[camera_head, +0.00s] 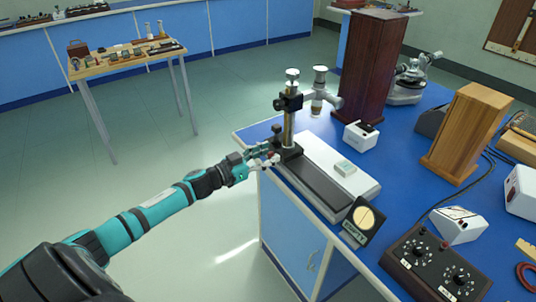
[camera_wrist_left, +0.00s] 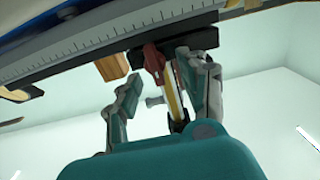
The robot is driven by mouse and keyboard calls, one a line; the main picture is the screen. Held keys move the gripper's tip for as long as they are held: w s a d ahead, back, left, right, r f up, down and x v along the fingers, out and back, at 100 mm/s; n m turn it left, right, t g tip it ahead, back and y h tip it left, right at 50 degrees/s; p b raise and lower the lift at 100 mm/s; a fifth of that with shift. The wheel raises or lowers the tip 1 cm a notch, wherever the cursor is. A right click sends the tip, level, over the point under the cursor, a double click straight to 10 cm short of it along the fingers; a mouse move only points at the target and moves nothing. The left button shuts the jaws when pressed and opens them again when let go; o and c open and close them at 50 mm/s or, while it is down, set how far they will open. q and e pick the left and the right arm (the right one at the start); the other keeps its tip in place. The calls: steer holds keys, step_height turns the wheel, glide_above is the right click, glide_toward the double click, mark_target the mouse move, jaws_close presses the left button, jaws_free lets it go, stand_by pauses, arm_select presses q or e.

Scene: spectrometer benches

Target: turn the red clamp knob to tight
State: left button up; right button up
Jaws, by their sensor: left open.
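My left gripper (camera_head: 268,155) reaches in from the left to the near-left base of a brass-and-black stand (camera_head: 288,112) on the blue bench. In the left wrist view, the gripper (camera_wrist_left: 160,70) is open, with one finger on each side of a red part (camera_wrist_left: 152,58) that looks like the clamp knob. A yellow bar and a small pale pin show beside the red part. I cannot tell whether either finger touches it. In the head view the red part is mostly hidden by the fingers. My right gripper is not in view.
A long dark rail base (camera_head: 318,188) and a white plate (camera_head: 345,178) lie right of the stand. A dark wooden box (camera_head: 370,68) and a microscope (camera_head: 408,82) stand behind.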

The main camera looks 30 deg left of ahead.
arm_select(q)
steer(key=shift+w+d, duration=0.1)
steer(key=shift+w, duration=0.15)
jaws_close()
